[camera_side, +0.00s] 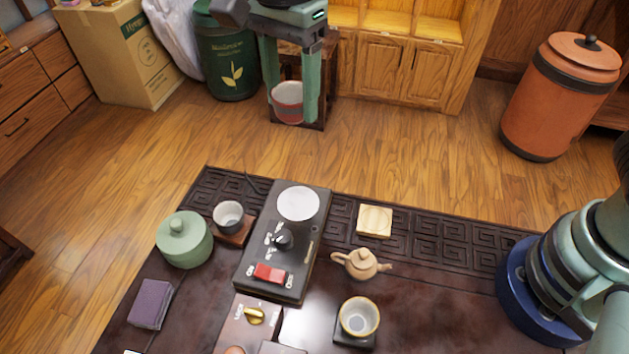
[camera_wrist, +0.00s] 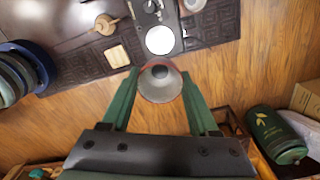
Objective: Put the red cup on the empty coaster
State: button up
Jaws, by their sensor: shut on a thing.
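The red cup (camera_side: 288,103) hangs between the green fingers of my gripper (camera_side: 292,108) in the side view, high up and apart from the tabletop. My gripper is shut on it. In the wrist view the cup (camera_wrist: 160,88) shows its grey inside between my two fingertips (camera_wrist: 160,92). The empty coaster (camera_side: 375,220) is a pale wooden square on the dark tray's patterned border. It also shows in the wrist view (camera_wrist: 118,56), up and left of the cup.
A beige teapot (camera_side: 361,264) stands close to the empty coaster, near a cup (camera_side: 359,316) on a dark coaster. Another cup (camera_side: 229,216) sits on a brown coaster beside a green lidded jar (camera_side: 184,240). A black device (camera_side: 261,258) with a white disc lies between them.

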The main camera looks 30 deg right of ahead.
jog(key=shift+s+d+r, duration=0.15)
jog(key=shift+d+r, duration=0.05)
jog(key=shift+r, duration=0.15)
send_over(375, 219)
jog(key=f, duration=0.1)
notch_tip(375, 219, down, 20)
jog(key=shift+f, duration=0.2)
jog(key=shift+f, duration=0.1)
dwell(0.3)
jog(key=o, duration=1.3)
jog(key=shift+o, duration=0.2)
